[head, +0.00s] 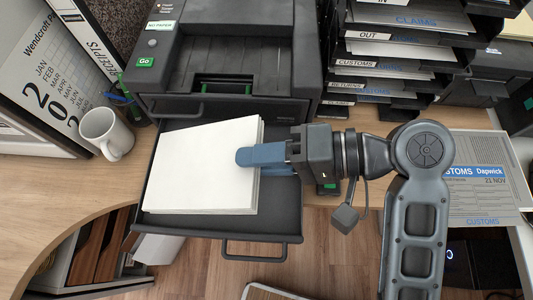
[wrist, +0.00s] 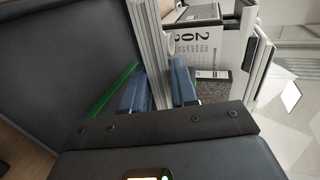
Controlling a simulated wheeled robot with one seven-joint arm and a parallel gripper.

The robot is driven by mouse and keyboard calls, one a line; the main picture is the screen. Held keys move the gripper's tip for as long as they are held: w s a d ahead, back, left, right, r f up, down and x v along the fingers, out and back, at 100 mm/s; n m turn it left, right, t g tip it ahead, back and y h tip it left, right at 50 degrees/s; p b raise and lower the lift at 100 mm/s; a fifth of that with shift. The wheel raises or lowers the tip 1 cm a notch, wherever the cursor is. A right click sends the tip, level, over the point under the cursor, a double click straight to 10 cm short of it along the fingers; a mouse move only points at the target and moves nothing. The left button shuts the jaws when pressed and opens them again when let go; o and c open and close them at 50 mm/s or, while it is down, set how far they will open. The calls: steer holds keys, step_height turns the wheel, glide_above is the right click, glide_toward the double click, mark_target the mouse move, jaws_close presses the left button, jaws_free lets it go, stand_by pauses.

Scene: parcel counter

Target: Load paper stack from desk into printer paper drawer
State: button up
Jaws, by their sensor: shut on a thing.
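The white paper stack (head: 200,165) lies over the open paper drawer (head: 275,222) of the black printer (head: 225,60), slightly turned within the drawer's outline. I cannot tell whether it rests on the drawer floor. My gripper (head: 258,158) comes from the right and is shut on the stack's right edge, with one blue finger on top. In the wrist view the stack (wrist: 150,45) shows edge-on between the two blue fingers (wrist: 158,88). The lower finger is mostly hidden in the head view. The printer's small label reads "NO PAPER".
A white mug (head: 106,134) and a pen holder stand left of the drawer. A calendar (head: 45,85) and binders are at the far left. Labelled black trays (head: 395,65) stand right of the printer. A customs paper (head: 485,180) lies at the right. The drawer juts past the desk's front edge.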

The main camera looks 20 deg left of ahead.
steer(key=shift+s+a+f+b, duration=0.1)
steer(key=shift+a+f+b, duration=0.2)
steer(key=shift+f+b, duration=0.35)
steer(key=shift+s+a+f+b, duration=0.1)
steer(key=shift+a+f+b, duration=0.15)
steer(key=shift+f+b, duration=0.4)
steer(key=shift+a+f+b, duration=0.3)
steer(key=shift+f+b, duration=0.25)
steer(key=shift+f, duration=0.1)
steer(key=shift+s+a+f+b, duration=0.1)
steer(key=shift+a+f+b, duration=0.1)
steer(key=shift+f, duration=0.4)
steer(key=shift+w+a+f+b, duration=0.1)
steer(key=shift+f+b, duration=0.1)
steer(key=shift+f, duration=0.35)
steer(key=shift+s+a+f+b, duration=0.1)
steer(key=shift+a+f+b, duration=0.1)
steer(key=shift+f, duration=0.4)
steer(key=o, duration=1.1)
steer(key=shift+c, duration=0.2)
steer(key=shift+f, duration=0.1)
steer(key=shift+d, duration=0.1)
steer(key=p+v, duration=0.4)
steer(key=v, duration=0.3)
steer(key=shift+r, duration=0.3)
